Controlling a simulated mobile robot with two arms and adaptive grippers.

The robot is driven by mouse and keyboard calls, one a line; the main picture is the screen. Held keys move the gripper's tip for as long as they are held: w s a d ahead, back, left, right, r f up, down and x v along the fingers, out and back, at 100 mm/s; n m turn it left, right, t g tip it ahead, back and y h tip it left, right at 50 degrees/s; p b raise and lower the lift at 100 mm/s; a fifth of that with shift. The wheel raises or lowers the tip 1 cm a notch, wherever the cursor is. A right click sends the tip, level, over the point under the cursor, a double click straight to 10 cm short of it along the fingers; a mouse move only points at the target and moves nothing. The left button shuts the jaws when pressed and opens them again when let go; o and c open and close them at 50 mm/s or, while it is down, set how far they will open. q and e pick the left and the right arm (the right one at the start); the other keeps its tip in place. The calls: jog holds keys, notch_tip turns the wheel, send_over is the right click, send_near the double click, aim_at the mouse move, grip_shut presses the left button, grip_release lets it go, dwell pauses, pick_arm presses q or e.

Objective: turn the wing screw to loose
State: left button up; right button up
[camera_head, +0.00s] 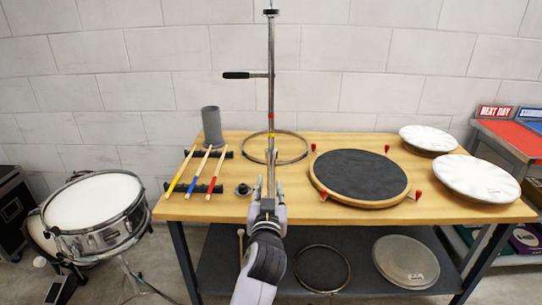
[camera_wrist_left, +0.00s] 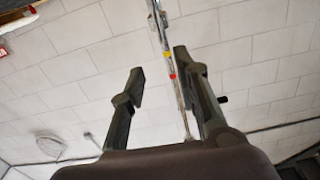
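A tall metal stand pole (camera_head: 271,95) rises at the middle of the bench, with red and yellow bands and a side arm ending in a black handle (camera_head: 236,75). I cannot pick out the wing screw for certain in either view. My left gripper (camera_head: 268,186) is in front of the pole's lower part and hides some of it. In the left wrist view my left gripper (camera_wrist_left: 160,72) has its fingers wide apart and nothing held between them. The banded pole (camera_wrist_left: 167,62) shows behind the gap, nearer the right finger. My right gripper is out of view.
The wooden bench (camera_head: 235,207) holds three coloured sticks (camera_head: 201,168) on black racks, a grey cylinder (camera_head: 212,127), a metal hoop (camera_head: 297,155), and a black round pad (camera_head: 358,175) with red-topped screws. White drumheads (camera_head: 476,178) lie at right. A snare drum (camera_head: 95,205) stands left.

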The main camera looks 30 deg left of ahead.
aim_at(271, 159)
pick_arm(q)
jog(key=p+x, duration=0.2)
jog(key=x, duration=1.3)
jog(key=shift+w+a, duration=0.25)
jog(key=shift+a, duration=0.1)
grip_shut()
